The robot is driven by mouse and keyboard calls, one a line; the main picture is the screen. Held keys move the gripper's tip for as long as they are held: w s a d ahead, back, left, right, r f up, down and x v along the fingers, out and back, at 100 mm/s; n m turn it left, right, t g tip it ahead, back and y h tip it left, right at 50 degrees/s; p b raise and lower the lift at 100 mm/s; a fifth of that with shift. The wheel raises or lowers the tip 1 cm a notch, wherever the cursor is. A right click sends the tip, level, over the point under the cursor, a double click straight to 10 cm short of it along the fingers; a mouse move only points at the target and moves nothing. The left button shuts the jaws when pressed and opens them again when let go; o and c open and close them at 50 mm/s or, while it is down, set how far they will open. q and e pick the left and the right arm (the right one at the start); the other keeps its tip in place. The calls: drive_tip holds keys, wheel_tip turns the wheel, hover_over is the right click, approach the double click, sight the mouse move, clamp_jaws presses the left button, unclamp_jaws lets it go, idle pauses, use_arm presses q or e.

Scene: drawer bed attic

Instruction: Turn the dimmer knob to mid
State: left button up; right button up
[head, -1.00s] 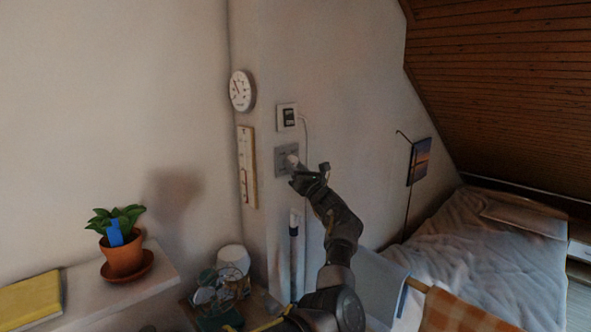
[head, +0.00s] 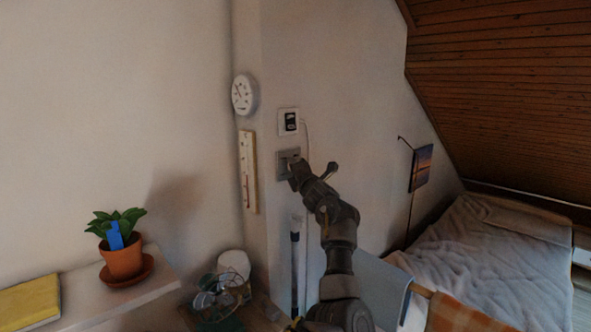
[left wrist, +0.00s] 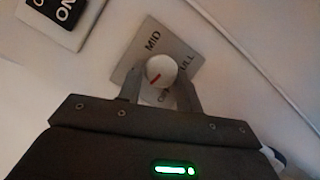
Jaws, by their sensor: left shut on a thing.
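The dimmer is a grey square plate (head: 284,156) on the wall, below a small white panel. In the left wrist view its plate (left wrist: 183,49) shows tilted, with MID at the top, FULL at the right, partly hidden, and a third label below mostly covered. The round white knob (left wrist: 161,70) has a short red mark on its lower-left part, slanting, not lined up with MID. My left gripper (left wrist: 160,88) is shut on the knob, one finger on each side. In the head view my left gripper (head: 296,172) covers the knob. My right gripper is not in view.
A white panel (head: 289,121) with a dark switch sits just above the dimmer. A round dial (head: 243,95) and a thermometer (head: 248,172) hang to the left. A potted plant (head: 122,260) stands on a shelf lower left. A bed (head: 490,245) is at the right.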

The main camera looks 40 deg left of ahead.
use_arm(q)
drive_tip(key=shift+w+d+r+m+g+h+p, duration=0.1)
drive_tip(key=shift+w+r+m+g+h+p, duration=0.35)
drive_tip(key=shift+m+g+p, duration=1.8)
drive_tip(key=shift+a+r+m+g+h+p, duration=0.1)
drive_tip(key=shift+m+g+h+p, duration=0.5)
drive_tip(key=shift+m, duration=3.3)
drive_tip(key=shift+w+d+r+m+g+h+p, duration=0.1)
drive_tip(key=shift+w+r+m+g+h+p, duration=0.15)
drive_tip(key=shift+m+g+h+p, duration=1.95)
drive_tip(key=shift+m+t+y+b, duration=0.45)
drive_tip(key=shift+m+y+b, duration=0.65)
drive_tip(key=shift+y, duration=0.35)
drive_tip(key=o, duration=1)
